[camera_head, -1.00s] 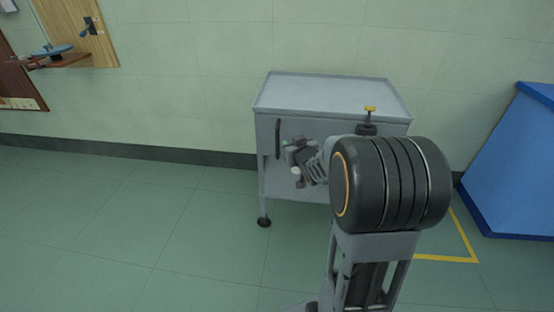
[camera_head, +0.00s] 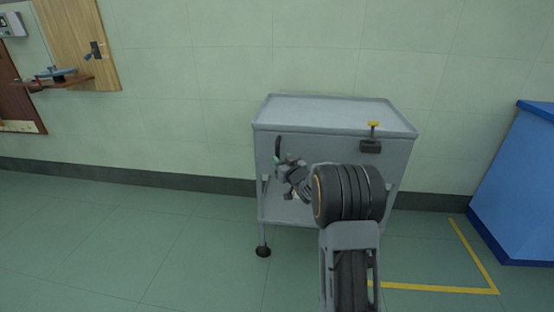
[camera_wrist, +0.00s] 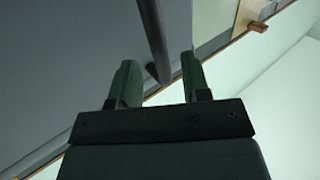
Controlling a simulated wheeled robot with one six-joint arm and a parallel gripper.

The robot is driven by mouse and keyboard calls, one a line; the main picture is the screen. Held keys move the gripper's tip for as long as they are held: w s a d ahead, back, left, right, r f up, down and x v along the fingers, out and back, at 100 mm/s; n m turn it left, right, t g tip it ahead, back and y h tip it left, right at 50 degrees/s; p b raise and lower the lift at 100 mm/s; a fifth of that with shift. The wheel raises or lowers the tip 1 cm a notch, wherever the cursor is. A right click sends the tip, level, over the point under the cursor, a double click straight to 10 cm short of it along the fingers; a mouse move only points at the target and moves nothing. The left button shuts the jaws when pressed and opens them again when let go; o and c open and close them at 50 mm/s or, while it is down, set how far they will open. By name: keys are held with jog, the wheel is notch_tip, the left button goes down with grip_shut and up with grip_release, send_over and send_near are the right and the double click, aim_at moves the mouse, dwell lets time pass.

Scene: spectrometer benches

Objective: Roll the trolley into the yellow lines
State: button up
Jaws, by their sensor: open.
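The grey trolley (camera_head: 335,112) stands on dark castors against the wall. A dark upright handle (camera_head: 277,148) is on the left of its front face. A dark block with a yellow-topped knob (camera_head: 373,125) is at the right of the front. My gripper (camera_head: 279,160) is open at the lower part of the handle. In the wrist view the handle's dark bar (camera_wrist: 155,40) ends between the two fingers of my gripper (camera_wrist: 160,78); contact cannot be told. The yellow lines (camera_head: 440,290) are on the floor to the right, partly hidden by my arm and the trolley.
A blue cabinet (camera_head: 520,185) stands at the right, just beyond the yellow lines. A wooden door panel with a lever (camera_head: 95,50) and a small shelf (camera_head: 60,82) are on the wall at left. The floor at left is clear.

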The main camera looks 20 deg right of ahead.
aim_at(278, 157)
jog(key=shift+w+a, duration=0.15)
jog(key=shift+w, duration=1.8)
grip_shut()
